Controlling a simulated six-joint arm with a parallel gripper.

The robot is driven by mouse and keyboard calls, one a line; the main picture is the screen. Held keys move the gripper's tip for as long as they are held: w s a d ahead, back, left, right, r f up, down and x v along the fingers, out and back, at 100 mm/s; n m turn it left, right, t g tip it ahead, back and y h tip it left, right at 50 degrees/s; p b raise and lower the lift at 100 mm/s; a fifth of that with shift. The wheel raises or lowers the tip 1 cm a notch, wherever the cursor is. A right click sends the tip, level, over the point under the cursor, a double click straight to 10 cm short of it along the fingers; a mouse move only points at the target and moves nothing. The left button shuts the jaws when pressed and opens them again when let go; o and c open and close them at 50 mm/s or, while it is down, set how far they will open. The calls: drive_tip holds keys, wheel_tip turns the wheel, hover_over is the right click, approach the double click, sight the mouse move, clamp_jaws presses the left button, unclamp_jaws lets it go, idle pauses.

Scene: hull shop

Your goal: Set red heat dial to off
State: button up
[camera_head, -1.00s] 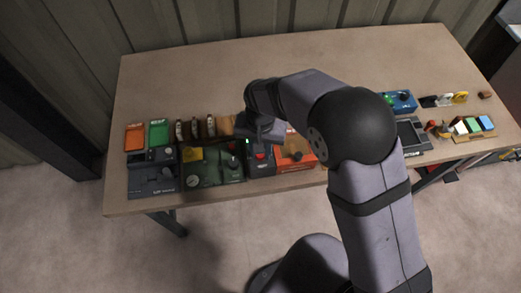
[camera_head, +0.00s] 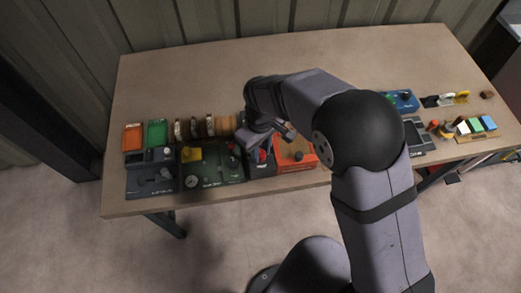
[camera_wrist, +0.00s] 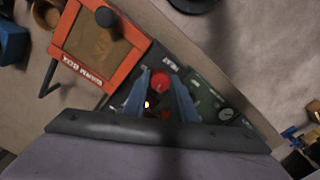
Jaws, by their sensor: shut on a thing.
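The red heat dial (camera_wrist: 160,79) sits on a dark box (camera_wrist: 178,58) lettered HEAT in the wrist view. My gripper (camera_wrist: 161,76) is shut on the dial, one finger on each side of it. A small lit yellowish lamp (camera_wrist: 147,104) shows between the fingers. In the head view my gripper (camera_head: 264,146) is down over the dark box, with the red dial (camera_head: 262,155) just showing at its near side. The dial's pointer and any off mark cannot be made out.
An orange warm box (camera_head: 296,153) stands close on the right of the heat box. A green panel (camera_head: 212,165) with knobs stands close on the left. Orange (camera_head: 133,137) and green (camera_head: 157,134) trays lie farther left. The back of the table (camera_head: 200,75) is clear.

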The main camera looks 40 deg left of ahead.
sight(261, 153)
drive_tip(key=n, duration=0.5)
drive_tip(key=shift+n, duration=0.3)
drive_tip(key=n, duration=0.5)
drive_tip(key=shift+n+b, duration=0.4)
drive_tip(key=o, duration=1)
drive_tip(key=shift+o, duration=0.2)
drive_tip(key=shift+r+b, duration=1.2)
drive_tip(key=shift+r, duration=2.5)
